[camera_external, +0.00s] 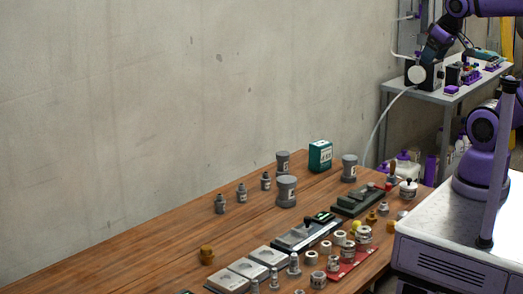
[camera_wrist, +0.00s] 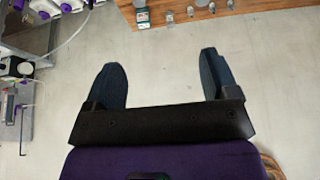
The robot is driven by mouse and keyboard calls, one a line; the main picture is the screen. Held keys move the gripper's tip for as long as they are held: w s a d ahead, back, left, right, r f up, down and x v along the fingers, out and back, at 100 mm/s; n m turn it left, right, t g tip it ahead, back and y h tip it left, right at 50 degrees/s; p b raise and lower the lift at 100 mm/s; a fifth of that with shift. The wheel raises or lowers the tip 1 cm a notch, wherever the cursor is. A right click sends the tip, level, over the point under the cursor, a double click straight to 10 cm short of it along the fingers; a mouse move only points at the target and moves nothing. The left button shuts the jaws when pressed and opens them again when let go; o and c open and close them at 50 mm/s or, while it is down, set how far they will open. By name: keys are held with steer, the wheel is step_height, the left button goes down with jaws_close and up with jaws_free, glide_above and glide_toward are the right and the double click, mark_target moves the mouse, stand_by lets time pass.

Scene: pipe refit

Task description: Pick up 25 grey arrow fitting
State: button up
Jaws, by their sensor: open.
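Several grey fittings with pale labels stand on the wooden bench in the external view. Small ones stand in a row, among them a left one (camera_external: 220,204), a middle one (camera_external: 241,193) and a right one (camera_external: 265,181). Larger grey ones include a front one (camera_external: 286,191), a back one (camera_external: 283,161) and a right one (camera_external: 349,168). The labels are too small to read, so I cannot tell which is the 25 arrow fitting.
The wooden bench (camera_external: 150,245) also bears a green box (camera_external: 320,155), grey blocks and a red tray (camera_external: 345,268) with pale fittings. A grey side table (camera_external: 438,95) with equipment stands behind.

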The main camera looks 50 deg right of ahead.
steer(key=n+t+y, duration=0.2)
steer(key=t, duration=0.2)
glide_above(282, 153)
steer(key=s, duration=0.6)
step_height(282, 153, down, 38)
steer(key=x, duration=0.3)
steer(key=d+x, duration=0.1)
steer(key=x, duration=0.1)
steer(key=shift+w+a+f, duration=0.15)
steer(key=shift+w+f, duration=0.1)
steer(key=shift+d+f+x, duration=0.15)
steer(key=shift+d+x, duration=0.05)
steer(key=shift+x, duration=1.1)
steer(key=shift+d+f+x, duration=0.1)
steer(key=shift+d+x, duration=0.1)
steer(key=shift+x, duration=1.1)
steer(key=shift+s, duration=0.15)
